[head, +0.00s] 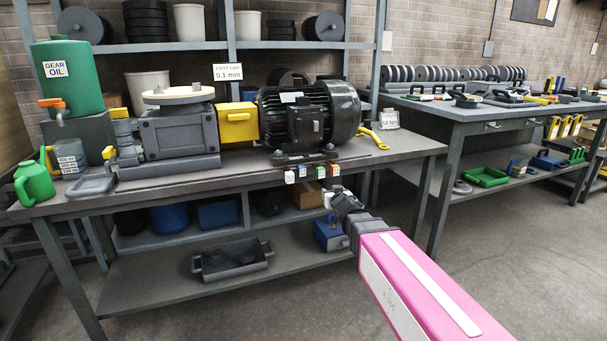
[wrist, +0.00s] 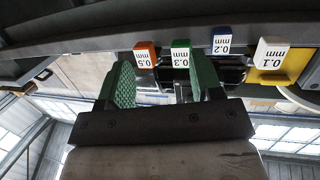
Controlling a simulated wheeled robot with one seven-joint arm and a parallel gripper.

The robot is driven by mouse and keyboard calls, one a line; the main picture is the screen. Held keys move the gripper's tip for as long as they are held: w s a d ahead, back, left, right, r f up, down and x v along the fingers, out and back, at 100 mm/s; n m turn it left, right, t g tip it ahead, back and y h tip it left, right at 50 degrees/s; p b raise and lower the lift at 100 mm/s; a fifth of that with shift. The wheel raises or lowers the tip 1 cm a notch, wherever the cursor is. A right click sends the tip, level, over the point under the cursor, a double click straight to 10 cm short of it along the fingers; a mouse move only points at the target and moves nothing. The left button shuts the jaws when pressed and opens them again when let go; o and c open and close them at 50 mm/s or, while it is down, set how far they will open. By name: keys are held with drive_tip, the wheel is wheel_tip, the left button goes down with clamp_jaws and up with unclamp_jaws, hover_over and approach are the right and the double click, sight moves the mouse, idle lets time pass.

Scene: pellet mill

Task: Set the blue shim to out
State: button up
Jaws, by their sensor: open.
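The blue shim (head: 303,172), its tab marked 0.2 mm, sits in a row of shim tabs under the front of the black motor (head: 308,115) at the bench edge. In the wrist view the blue shim (wrist: 222,45) is just right of the right finger. The green 0.3 mm tab (wrist: 181,52) lies roughly between the fingers in the picture, and the orange 0.5 mm tab (wrist: 146,54) is near the left finger. The white 0.1 mm tab (wrist: 271,55) is farthest right. My gripper (wrist: 163,72) is open and empty, just below the row in the head view (head: 330,196).
A sign reading foot gap 0.1 mm (head: 228,72) stands above the grey gearbox (head: 180,130). The bench top (head: 400,146) has a front edge close to my gripper. A lower shelf holds a grey tray (head: 232,262) and a blue container (head: 328,236).

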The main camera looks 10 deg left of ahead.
sight(303, 172)
drive_tip(key=s+a+r+n+y, duration=0.15)
drive_tip(key=a+r+y, duration=0.25)
drive_tip(key=a, duration=0.4)
drive_tip(key=shift+n, duration=0.45)
drive_tip(key=x, duration=1)
drive_tip(key=shift+w+r, duration=0.25)
drive_tip(key=shift+w, duration=0.2)
drive_tip(key=shift+d, duration=0.1)
